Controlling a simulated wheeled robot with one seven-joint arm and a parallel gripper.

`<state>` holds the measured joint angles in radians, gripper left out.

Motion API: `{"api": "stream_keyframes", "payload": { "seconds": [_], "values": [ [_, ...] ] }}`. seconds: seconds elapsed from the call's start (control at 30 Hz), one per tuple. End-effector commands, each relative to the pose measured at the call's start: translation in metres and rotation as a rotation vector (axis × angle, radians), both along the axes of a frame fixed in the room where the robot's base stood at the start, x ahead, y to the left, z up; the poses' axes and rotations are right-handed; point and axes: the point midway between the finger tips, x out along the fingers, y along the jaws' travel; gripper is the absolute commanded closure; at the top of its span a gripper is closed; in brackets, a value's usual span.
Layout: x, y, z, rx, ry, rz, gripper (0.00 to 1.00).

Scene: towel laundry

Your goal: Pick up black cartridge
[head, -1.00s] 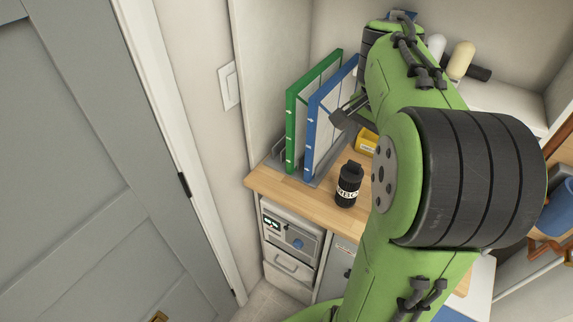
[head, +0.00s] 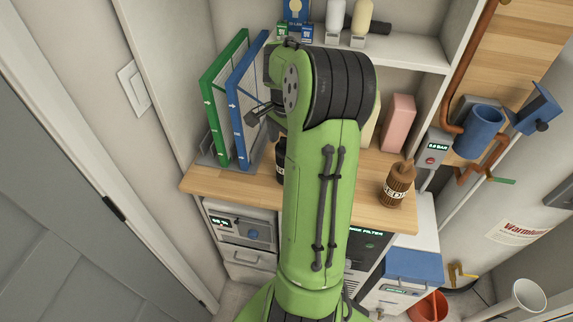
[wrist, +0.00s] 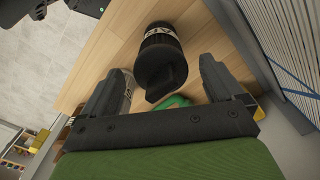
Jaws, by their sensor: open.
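The black cartridge (wrist: 160,58) stands on the wooden counter, with a white lettered band around it. In the wrist view it lies ahead of my gripper (wrist: 163,75), between the lines of the two fingers. The fingers are apart and nothing is held; I cannot tell how far the cartridge is from the fingertips. In the head view my arm hides most of the cartridge (head: 281,160), leaving a dark strip at the arm's left edge. My gripper (head: 256,113) shows there above the counter, close to the blue-framed panel.
Green (head: 222,95) and blue (head: 246,105) framed panels stand upright at the counter's left end. A brown lettered cartridge (head: 397,186) stands at the right of the wooden counter (head: 230,184). A pink box (head: 398,122) stands behind it. A white shelf (head: 400,47) runs above.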

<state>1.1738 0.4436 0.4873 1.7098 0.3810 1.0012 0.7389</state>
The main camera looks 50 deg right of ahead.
Motion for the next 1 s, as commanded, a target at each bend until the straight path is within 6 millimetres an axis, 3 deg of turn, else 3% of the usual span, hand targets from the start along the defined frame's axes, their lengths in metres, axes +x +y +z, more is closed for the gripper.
{"api": "stream_keyframes", "payload": {
  "seconds": [0.03, 0.13, 0.37, 0.9, 1.0],
  "values": [
    [-0.001, 0.000, -0.012, 0.005, 0.002, 0.001, 0.06],
    [0.000, 0.000, -0.024, 0.002, 0.002, 0.000, 0.06],
    [0.000, 0.000, -0.025, -0.001, 0.000, 0.000, 0.06],
    [0.000, 0.000, -0.024, -0.001, 0.000, 0.001, 0.88],
    [0.000, 0.000, -0.024, -0.001, -0.001, 0.001, 0.89]
  ]
}}
